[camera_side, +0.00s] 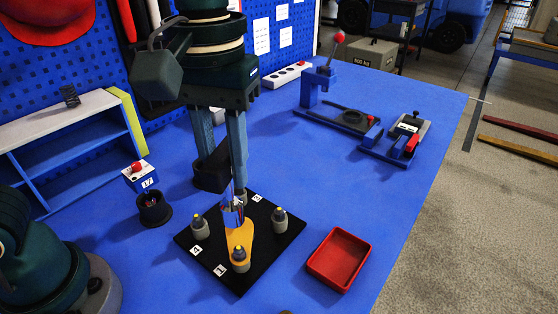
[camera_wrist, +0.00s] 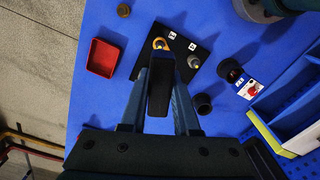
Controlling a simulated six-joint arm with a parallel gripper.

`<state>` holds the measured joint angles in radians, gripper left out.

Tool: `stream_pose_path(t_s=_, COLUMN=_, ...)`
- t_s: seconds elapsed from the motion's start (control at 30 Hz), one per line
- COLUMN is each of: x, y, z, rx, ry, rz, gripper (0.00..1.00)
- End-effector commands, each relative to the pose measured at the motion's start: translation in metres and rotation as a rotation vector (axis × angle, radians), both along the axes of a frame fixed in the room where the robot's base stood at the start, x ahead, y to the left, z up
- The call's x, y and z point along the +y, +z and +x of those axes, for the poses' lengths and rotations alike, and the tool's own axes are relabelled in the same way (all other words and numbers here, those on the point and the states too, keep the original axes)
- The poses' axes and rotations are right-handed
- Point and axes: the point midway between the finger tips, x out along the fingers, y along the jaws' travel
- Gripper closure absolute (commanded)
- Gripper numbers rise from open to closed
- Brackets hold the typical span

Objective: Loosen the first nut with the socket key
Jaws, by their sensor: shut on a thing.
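My gripper (camera_side: 222,170) points down and is shut on the dark handle of the socket key (camera_side: 211,176). I cannot tell whether the socket is seated on a nut. Grey posts with yellow tips stand at the left (camera_side: 199,228), front (camera_side: 240,260) and right (camera_side: 280,222) of the base, beside number labels. In the wrist view the key (camera_wrist: 160,88) lies between my fingers and hides part of the base (camera_wrist: 186,43).
A red tray (camera_side: 338,260) is right of the base. A lever press (camera_side: 330,100) and a clamp fixture (camera_side: 400,138) are at the back right.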

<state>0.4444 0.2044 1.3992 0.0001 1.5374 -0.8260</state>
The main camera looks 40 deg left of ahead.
Motion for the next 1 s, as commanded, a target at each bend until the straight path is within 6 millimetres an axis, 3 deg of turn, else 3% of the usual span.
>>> stream_pose_path(t_s=0.63, x=0.000, y=-0.054, z=-0.001, rx=0.004, ry=-0.001, rz=0.002, gripper=1.00)
stream_pose_path(t_s=1.0, x=0.000, y=-0.053, z=0.000, rx=0.001, ry=0.000, rz=0.001, gripper=1.00)
